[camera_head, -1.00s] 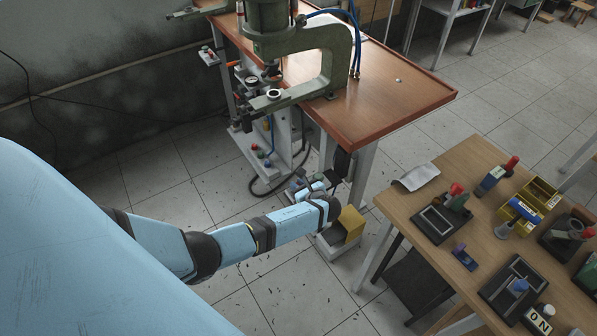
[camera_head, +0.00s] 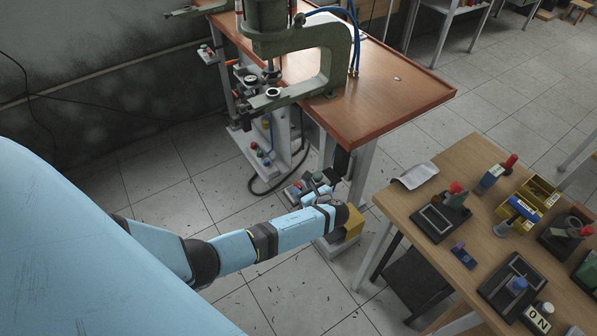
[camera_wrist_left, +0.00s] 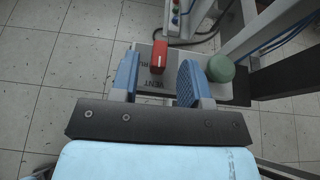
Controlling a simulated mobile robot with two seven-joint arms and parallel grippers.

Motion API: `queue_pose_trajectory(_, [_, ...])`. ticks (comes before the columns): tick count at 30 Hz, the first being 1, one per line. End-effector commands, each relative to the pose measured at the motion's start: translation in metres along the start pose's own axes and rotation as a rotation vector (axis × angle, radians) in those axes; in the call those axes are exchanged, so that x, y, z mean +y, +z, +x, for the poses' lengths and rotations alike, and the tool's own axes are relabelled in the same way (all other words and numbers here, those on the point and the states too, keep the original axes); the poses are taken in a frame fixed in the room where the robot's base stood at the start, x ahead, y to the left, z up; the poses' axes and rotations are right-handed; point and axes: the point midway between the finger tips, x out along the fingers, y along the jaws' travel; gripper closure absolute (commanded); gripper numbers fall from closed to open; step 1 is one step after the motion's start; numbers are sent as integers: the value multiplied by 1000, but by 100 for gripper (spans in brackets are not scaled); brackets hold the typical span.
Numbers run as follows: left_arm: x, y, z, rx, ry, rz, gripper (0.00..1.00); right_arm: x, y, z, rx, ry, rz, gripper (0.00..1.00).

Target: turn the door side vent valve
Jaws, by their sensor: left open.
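In the left wrist view a red valve handle (camera_wrist_left: 159,55) stands on a grey panel with upside-down lettering that appears to read "VENT". My left gripper (camera_wrist_left: 159,76) is open, with one blue finger on each side of the panel's lettering. The handle lies between the finger lines, towards their far end, and appears untouched. A green round knob (camera_wrist_left: 220,68) is just right of the right finger. In the head view my left gripper (camera_head: 313,188) is low beside the press table's leg, and my wrist partly hides the valve area. My right gripper is not in view.
The press table (camera_head: 400,100) with a green press (camera_head: 330,62) stands above and behind. A yellow box (camera_head: 353,222) is close beside my left wrist. A wooden table (camera_head: 400,205) with several tools is at right. Table legs and dark hoses stand near the gripper.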

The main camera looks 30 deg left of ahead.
Motion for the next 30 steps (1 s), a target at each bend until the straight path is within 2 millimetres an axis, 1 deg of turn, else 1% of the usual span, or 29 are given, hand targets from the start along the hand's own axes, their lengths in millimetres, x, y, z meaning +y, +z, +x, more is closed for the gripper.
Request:
queue_pose_trajectory(1, [0,-1,-13,3,-3,0,57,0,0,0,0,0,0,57])
queue_pose_trajectory(6, [0,-1,-53,4,-2,-1,57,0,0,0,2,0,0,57])
queue_pose_trajectory(9, [0,-1,-72,3,-2,-1,57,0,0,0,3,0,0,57])
queue_pose_trajectory(12, [0,-1,-86,2,-1,-1,57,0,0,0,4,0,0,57])
queue_pose_trajectory(15, [0,0,-94,2,1,0,57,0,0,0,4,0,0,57])
queue_pose_trajectory(18, [0,0,-99,2,1,1,57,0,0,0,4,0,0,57])
queue_pose_trajectory(30, [0,0,-99,1,1,0,57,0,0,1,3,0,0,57])
